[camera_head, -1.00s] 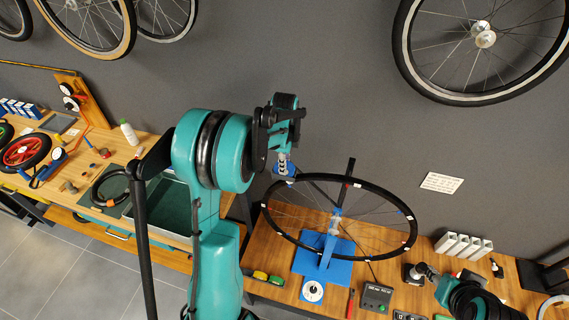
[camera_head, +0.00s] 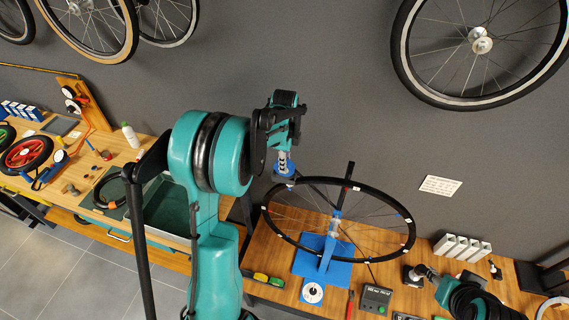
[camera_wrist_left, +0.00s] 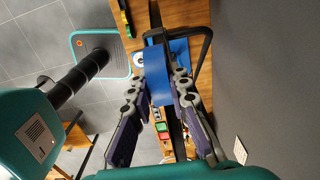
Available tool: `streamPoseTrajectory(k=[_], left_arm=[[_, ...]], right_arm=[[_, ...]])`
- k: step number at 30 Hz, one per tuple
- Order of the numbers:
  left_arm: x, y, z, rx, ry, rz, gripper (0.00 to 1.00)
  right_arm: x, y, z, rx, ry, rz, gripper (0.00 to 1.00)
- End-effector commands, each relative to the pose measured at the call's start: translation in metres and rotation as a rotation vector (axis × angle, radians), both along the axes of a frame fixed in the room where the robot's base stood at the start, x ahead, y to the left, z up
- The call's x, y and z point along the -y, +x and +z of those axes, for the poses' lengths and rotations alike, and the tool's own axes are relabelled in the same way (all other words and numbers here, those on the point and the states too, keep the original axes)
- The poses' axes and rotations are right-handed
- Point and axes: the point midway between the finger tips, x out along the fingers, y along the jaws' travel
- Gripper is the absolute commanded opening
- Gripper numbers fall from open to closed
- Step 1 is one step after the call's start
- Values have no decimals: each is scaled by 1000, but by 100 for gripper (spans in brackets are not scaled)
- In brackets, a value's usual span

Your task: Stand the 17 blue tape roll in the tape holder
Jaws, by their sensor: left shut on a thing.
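My left gripper (camera_head: 284,165) is raised above the bench near the wall, beside the upper left of the wheel rim. Its fingers are shut on a blue tape roll (camera_wrist_left: 157,76), seen between the fingertips in the left wrist view (camera_wrist_left: 156,90). Fingers and arm partly hide the roll in the head view, where a bit of blue shows at the fingertips. I cannot clearly pick out the tape holder. My right gripper (camera_head: 425,271) is low over the right bench, small and partly dark; its jaws cannot be read.
A spoked wheel (camera_head: 269,218) stands in a blue truing stand (camera_head: 318,263) close to my left gripper. A grey box (camera_head: 375,297) and several white box-like pieces (camera_head: 461,247) sit on the right bench. A gap separates it from the left bench (camera_head: 85,150).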

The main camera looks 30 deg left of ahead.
Motion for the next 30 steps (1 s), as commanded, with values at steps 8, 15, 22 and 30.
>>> streamPoseTrajectory(k=[8, 15, 22, 30], left_arm=[[0, 0, -1, 0, 0, 0, 0], [0, 0, -1, 0, 0, 0, 0], [0, 0, -11, 0, 0, 0, 0], [0, 0, -25, 0, 0, 0, 0]], right_arm=[[0, 0, -5, 0, 0, 0, 40], [0, 0, -5, 0, 0, 0, 40], [0, 0, -15, 0, 0, 0, 40], [0, 0, -29, 0, 0, 0, 40]])
